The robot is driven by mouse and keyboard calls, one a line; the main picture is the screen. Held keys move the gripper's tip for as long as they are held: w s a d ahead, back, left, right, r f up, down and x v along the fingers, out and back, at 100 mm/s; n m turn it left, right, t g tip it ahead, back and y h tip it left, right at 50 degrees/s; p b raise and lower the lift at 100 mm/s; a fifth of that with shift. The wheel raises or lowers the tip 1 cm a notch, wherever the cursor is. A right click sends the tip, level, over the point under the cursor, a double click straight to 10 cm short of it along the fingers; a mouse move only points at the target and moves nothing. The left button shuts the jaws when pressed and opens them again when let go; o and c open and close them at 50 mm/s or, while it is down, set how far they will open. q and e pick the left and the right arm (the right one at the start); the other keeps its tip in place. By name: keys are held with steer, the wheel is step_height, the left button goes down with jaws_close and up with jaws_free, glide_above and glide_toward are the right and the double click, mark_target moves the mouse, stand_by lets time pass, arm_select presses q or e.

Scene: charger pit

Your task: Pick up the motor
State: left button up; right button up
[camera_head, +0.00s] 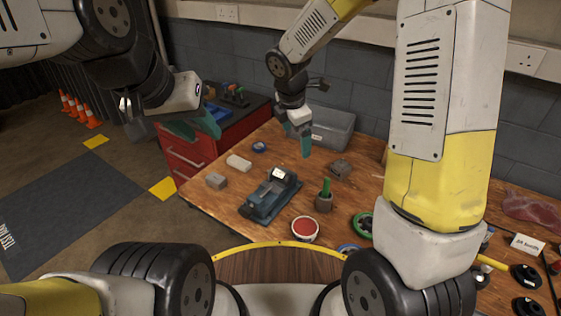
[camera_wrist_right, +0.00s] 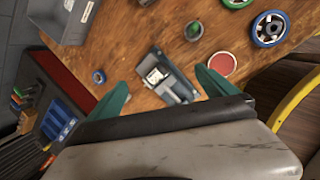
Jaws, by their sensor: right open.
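A blue-grey machine with a pale label (camera_head: 268,197) stands on the wooden bench. It may be the motor or a vise; I cannot tell for sure. My right gripper (camera_head: 301,140) is open and empty, teal fingers pointing down, above and behind this machine. In the right wrist view the machine (camera_wrist_right: 170,80) shows between the spread fingertips (camera_wrist_right: 163,86), apart from them. My left gripper (camera_head: 195,127) hangs at the left, near the red cabinet, its teal fingers apart and nothing seen between them.
On the bench (camera_head: 232,203) are a grey block (camera_head: 216,181), a pale cylinder (camera_head: 239,162), a small dark part (camera_head: 340,168), a pot with a green handle (camera_head: 324,198) and a red-topped tin (camera_head: 305,228). A grey bin (camera_head: 333,128) stands behind. A red cabinet (camera_head: 190,155) is left.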

mark_target(281, 171)
steer(key=w+a+f+n, duration=0.1)
steer(key=f+n, duration=0.1)
steer(key=f, duration=0.3)
steer(key=w+a+f+n, duration=0.2)
steer(key=f, duration=0.4)
steer(key=w+a+f+n, duration=0.1)
steer(key=w+f+n, duration=0.1)
steer(key=f, duration=0.3)
steer(key=shift+a+f+h, duration=0.2)
steer(key=shift+f+h, duration=0.1)
steer(key=shift+f, duration=0.05)
steer(key=c, duration=1.9)
steer(key=shift+r, duration=0.1)
steer(key=shift+r, duration=0.5)
steer(key=r, duration=0.1)
steer(key=s+r, duration=0.1)
steer(key=shift+d+r+g, duration=0.1)
steer(key=shift+r+g, duration=0.2)
steer(key=s, duration=0.5)
steer(key=s+d+r, duration=0.1)
steer(key=s, duration=0.4)
steer(key=s+d, duration=0.1)
steer(key=s, duration=0.4)
steer(key=shift+r, duration=0.15)
